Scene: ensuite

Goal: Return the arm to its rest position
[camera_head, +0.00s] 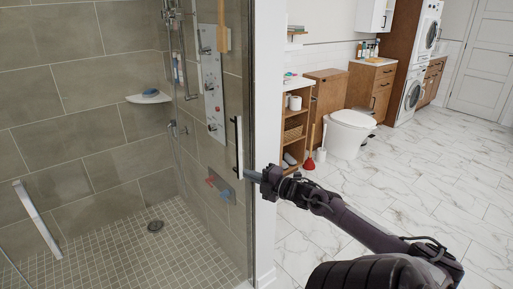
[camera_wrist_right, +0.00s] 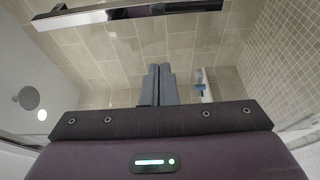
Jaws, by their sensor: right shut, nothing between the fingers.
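My right arm comes in from the lower right in the head view. Its gripper (camera_head: 250,175) is in front of the shower opening, near the glass edge and the dark vertical door handle (camera_head: 239,147). In the right wrist view the two grey fingers (camera_wrist_right: 158,85) are together with nothing between them. I cannot tell from the head view whether the fingers touch the handle or the frame. My left gripper is not in view.
The tiled shower has a corner shelf (camera_head: 149,97) and a metal bar (camera_head: 38,219) at left. To the right stand an open shelf unit (camera_head: 297,120), a red plunger (camera_head: 309,162) and a toilet (camera_head: 348,131). The marble floor (camera_head: 420,180) at right is clear.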

